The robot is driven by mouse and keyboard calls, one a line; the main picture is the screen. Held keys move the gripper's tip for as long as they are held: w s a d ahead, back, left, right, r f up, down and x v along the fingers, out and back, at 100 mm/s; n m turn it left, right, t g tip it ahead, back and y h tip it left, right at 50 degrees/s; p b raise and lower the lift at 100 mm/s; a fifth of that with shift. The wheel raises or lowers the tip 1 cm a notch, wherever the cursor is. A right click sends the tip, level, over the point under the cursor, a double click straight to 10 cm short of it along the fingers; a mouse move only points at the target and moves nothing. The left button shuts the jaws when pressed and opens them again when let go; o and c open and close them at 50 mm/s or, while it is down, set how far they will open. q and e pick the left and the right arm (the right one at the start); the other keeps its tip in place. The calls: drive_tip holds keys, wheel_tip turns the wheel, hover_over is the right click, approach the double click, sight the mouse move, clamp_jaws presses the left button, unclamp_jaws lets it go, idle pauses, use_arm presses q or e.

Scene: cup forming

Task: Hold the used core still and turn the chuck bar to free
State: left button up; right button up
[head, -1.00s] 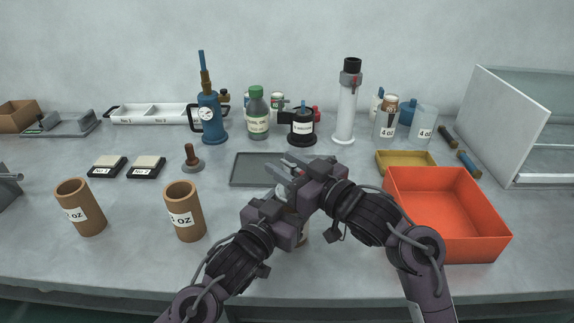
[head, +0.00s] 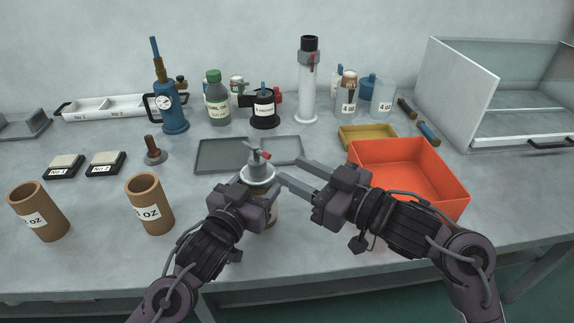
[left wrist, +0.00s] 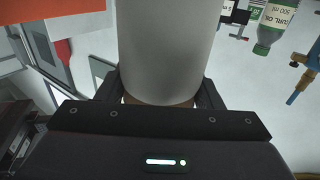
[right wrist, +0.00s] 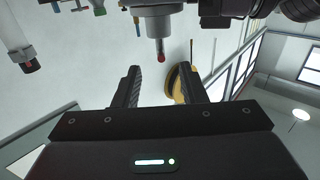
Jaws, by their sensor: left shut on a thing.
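The used core (head: 272,214) stands upright at the front middle of the table, mostly hidden by my left gripper (head: 254,200). That gripper is shut on it, and the left wrist view shows its pale grey side (left wrist: 168,50) between the fingers. On top is a grey metal chuck (head: 258,174) with the chuck bar (head: 257,154), which has a red tip. My right gripper (head: 292,171) is open and empty, just right of the chuck and apart from the bar. In the right wrist view the red-tipped bar (right wrist: 160,52) shows beyond the open fingers (right wrist: 163,88).
An orange bin (head: 408,177) stands to the right, close to my right arm. A grey tray (head: 215,155) lies behind the chuck. Two brown cores (head: 38,212) (head: 149,205) stand at left. Bottles and a blue torch (head: 170,108) line the back.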

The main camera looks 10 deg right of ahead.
idle(0.3)
use_arm(q)
drive_tip(key=o, duration=1.1)
drive_tip(key=shift+o, duration=0.2)
drive_tip(key=shift+s, duration=0.1)
